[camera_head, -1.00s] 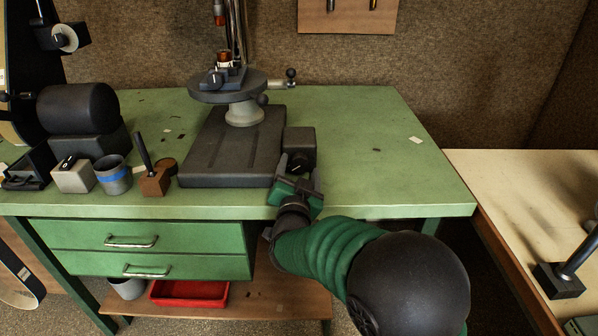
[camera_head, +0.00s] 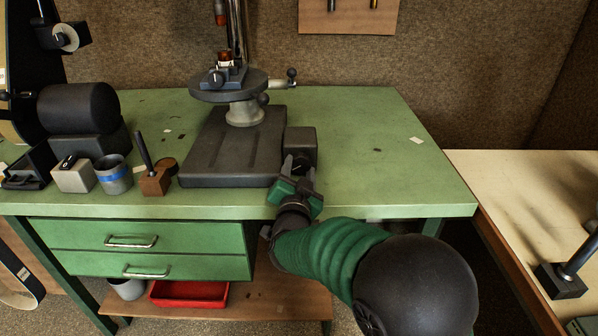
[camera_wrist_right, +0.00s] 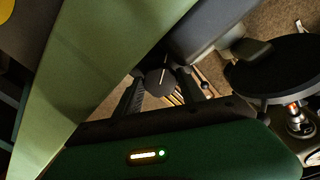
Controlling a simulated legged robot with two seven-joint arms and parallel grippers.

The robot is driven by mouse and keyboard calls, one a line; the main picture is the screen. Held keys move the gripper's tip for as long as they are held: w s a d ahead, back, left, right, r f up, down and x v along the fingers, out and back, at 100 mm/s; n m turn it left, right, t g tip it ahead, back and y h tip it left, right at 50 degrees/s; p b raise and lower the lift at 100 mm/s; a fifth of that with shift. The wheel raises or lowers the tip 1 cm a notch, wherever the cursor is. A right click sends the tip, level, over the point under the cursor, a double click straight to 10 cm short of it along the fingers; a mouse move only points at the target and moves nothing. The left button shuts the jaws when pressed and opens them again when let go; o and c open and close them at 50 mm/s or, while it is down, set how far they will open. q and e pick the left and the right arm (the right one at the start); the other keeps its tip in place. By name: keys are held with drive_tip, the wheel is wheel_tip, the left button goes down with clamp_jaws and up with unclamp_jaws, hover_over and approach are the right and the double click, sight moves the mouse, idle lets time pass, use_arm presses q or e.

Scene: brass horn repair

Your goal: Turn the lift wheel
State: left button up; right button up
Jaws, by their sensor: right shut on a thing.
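The lift wheel is a small dark round knob (camera_head: 301,166) on the front of a dark box (camera_head: 300,139) beside the press base. In the wrist view the knob (camera_wrist_right: 160,82) shows a pale line across its face, between the two dark fingers. My right gripper (camera_head: 299,168) is shut on the knob, reaching in from the table's front edge. The fingers hide part of its rim. The round lift table (camera_head: 228,93) stands on a grey column (camera_head: 244,113) above the dark base plate (camera_head: 226,158), with a small clamp block (camera_head: 222,77) on it. My left gripper is out of view.
A wooden block with a dark handle (camera_head: 155,182), a blue-banded cup (camera_head: 114,178) and a grey switch box (camera_head: 73,175) stand left of the base plate. The green tabletop (camera_head: 390,160) is mostly clear on the right. A pale bench (camera_head: 520,185) stands further right.

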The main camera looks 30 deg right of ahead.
drive_tip(key=m+b, duration=0.3)
drive_tip(key=m, duration=0.1)
drive_tip(key=shift+f+m+y, duration=0.15)
drive_tip(key=shift+m+y, duration=0.15)
drive_tip(key=shift+m, duration=0.1)
drive_tip(key=m+b, duration=0.4)
drive_tip(key=m, duration=0.1)
drive_tip(key=m+y+b, duration=0.1)
drive_tip(key=m+b, duration=0.4)
drive_tip(key=shift+s+f, duration=0.1)
drive_tip(key=shift+m+b, duration=1.45)
drive_tip(key=shift+m, duration=0.25)
drive_tip(key=o, duration=1.2)
drive_tip(key=shift+d+r, duration=0.1)
drive_tip(key=shift+r, duration=0.1)
drive_tip(key=shift+o, duration=0.8)
drive_tip(key=shift+r, duration=0.1)
